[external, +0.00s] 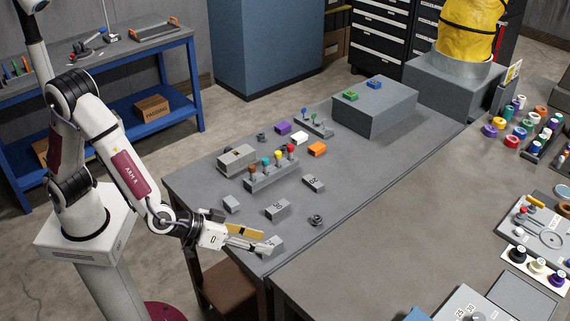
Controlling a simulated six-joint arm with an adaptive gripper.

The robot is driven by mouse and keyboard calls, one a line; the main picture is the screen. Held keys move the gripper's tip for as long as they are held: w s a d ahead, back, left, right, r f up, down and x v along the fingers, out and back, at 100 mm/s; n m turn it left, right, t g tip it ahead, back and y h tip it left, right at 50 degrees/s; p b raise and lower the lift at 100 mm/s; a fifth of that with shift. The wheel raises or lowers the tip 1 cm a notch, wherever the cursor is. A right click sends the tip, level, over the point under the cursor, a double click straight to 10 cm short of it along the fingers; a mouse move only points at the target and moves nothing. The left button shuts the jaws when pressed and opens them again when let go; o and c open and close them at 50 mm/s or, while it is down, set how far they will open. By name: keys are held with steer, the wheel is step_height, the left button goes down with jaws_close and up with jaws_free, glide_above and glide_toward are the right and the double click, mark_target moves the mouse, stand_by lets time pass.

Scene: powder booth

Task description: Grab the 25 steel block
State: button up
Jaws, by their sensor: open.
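Several grey steel blocks lie on the grey table. One block (273,247) is near the table's front corner, partly hidden by my gripper. A second block (278,210) lies behind it, a third (314,184) farther back, and a smaller plain one (231,204) to the left. Dark marks show on some blocks, but they are too small to read, so I cannot tell which is the 25. My gripper (262,241) is open, with its fingertips beside or over the front-corner block. I cannot tell whether they touch it.
A rack of coloured knobs (271,172) and a grey box (237,160) stand behind the blocks. A dark ring-like part (316,221) lies to the right. The table's right strip is clear.

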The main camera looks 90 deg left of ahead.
mark_target(271, 243)
steer(key=a+f+y, duration=0.1)
steer(key=f, duration=0.1)
steer(key=s+a+f+y, duration=0.1)
steer(key=f+y, duration=0.1)
steer(key=s+a+f+n+y, duration=0.1)
steer(key=f, duration=0.2)
steer(key=shift+s+f+g+y, duration=0.1)
steer(key=shift+g+y, duration=0.2)
steer(key=shift+g, duration=0.1)
steer(key=shift+s+a+f+y, duration=0.4)
steer(key=shift+s+f+y, duration=0.05)
steer(key=shift+y, duration=0.15)
steer(key=shift+a, duration=0.1)
steer(key=shift+x, duration=1.25)
steer(key=shift+f+x, duration=0.1)
steer(key=shift+x, duration=1.2)
steer(key=shift+f+x, duration=0.15)
steer(key=shift+x, duration=1.15)
steer(key=shift+s, duration=0.1)
jaws_close()
